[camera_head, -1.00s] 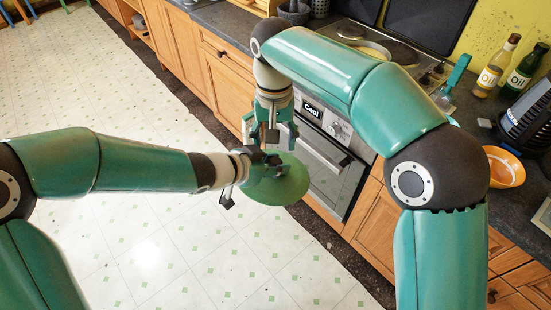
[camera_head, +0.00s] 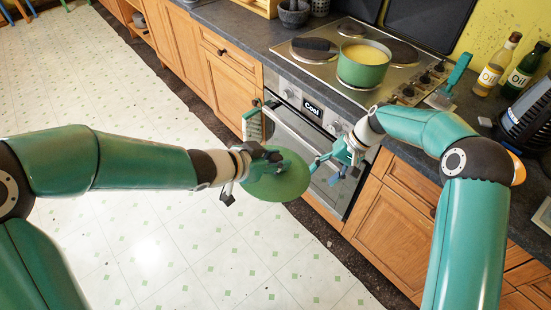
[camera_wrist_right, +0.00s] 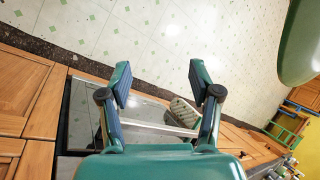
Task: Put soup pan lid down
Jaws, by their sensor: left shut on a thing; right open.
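The green soup pan lid (camera_head: 288,180) is held in the air in front of the oven, above the floor. My left gripper (camera_head: 262,166) is shut on it. The lid's edge also shows at the upper right of the right wrist view (camera_wrist_right: 300,45). The green soup pan (camera_head: 362,72), with yellow contents, stands uncovered on the hob. My right gripper (camera_head: 324,170) is open and empty, just right of the lid in front of the oven. Its two spread fingers show in the right wrist view (camera_wrist_right: 159,84), apart from the lid.
The hob (camera_head: 310,62) has bare plates and a dark flat item left of the pan. The oven (camera_head: 300,140) is shut, and a patterned item (camera_head: 252,123) hangs at its front. Oil bottles (camera_head: 497,65) and a black slatted appliance (camera_head: 528,115) stand on the counter right.

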